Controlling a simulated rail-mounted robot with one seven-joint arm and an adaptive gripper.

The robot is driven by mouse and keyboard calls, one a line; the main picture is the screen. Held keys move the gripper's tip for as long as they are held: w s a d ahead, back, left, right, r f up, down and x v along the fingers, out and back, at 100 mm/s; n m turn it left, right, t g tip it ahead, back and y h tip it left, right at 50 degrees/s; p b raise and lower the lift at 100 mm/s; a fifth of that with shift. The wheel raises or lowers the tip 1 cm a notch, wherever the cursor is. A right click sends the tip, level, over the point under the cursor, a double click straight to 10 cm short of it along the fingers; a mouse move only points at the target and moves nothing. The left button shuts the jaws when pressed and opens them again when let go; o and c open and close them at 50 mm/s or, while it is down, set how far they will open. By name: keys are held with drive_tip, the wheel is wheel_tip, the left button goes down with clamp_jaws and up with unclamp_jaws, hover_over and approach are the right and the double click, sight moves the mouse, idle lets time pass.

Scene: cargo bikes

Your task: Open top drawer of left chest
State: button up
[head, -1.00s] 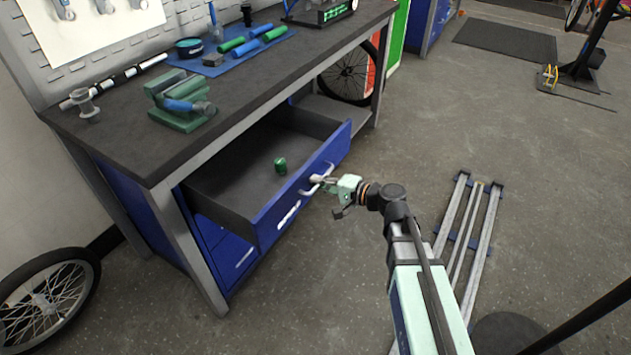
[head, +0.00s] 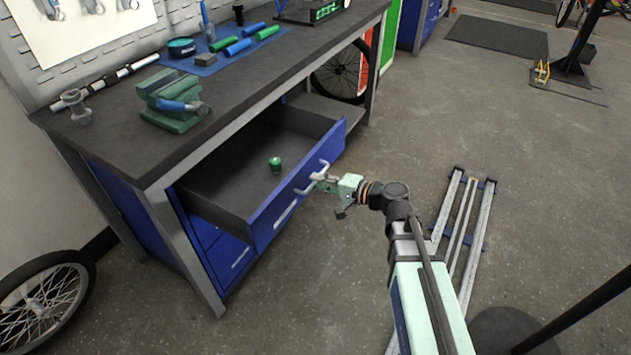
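The top drawer (head: 262,222) of the blue chest under the near end of the workbench is pulled far out, and its dark inside shows. Its blue front carries a pale label and a silver bar handle (head: 302,189). My gripper (head: 317,176) is at the handle, reaching it from the right. Its fingertips overlap the handle in the picture; they are too small to tell whether they grip it. A small green object (head: 275,165) stands inside the drawer. The lower drawers (head: 230,255) are shut.
The bench top (head: 130,115) holds a green vise (head: 172,108) and a blue mat with several grips. A spoked wheel (head: 42,300) stands at lower left. A metal rail frame (head: 465,225) lies on the floor at right. Floor between is clear.

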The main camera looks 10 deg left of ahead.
drive_tip(key=v, duration=1)
drive_tip(key=shift+d, duration=0.15)
drive_tip(key=shift+s, duration=0.1)
drive_tip(key=s+d+f+n+g+h, duration=0.1)
drive_tip(key=s+d+f+g+h, duration=0.15)
drive_tip(key=f, duration=0.65)
drive_tip(key=s+d+f+g+h, duration=0.1)
drive_tip(key=s+d+f+h, duration=0.2)
drive_tip(key=f, duration=0.6)
drive_tip(key=s+d+f+n+g+h, duration=0.1)
drive_tip(key=s+d+f+g+h, duration=0.25)
drive_tip(key=s+f, duration=0.5)
drive_tip(key=s+d+f+g+h, duration=0.25)
drive_tip(key=s+d+f, duration=0.25)
drive_tip(key=s+f, duration=0.35)
drive_tip(key=s+d+f+n+g+h, duration=0.1)
drive_tip(key=s+d+f+g+h, duration=0.2)
drive_tip(key=s, duration=0.6)
drive_tip(key=s+d+f+n+g, duration=0.1)
drive_tip(key=s+d+f, duration=0.1)
drive_tip(key=s+f, duration=0.5)
wheel_tip(320, 180, up, 16)
drive_tip(key=t+p, duration=0.1)
drive_tip(key=p, duration=1.5)
drive_tip(key=shift+d+t, duration=0.15)
drive_tip(key=shift+t, duration=0.2)
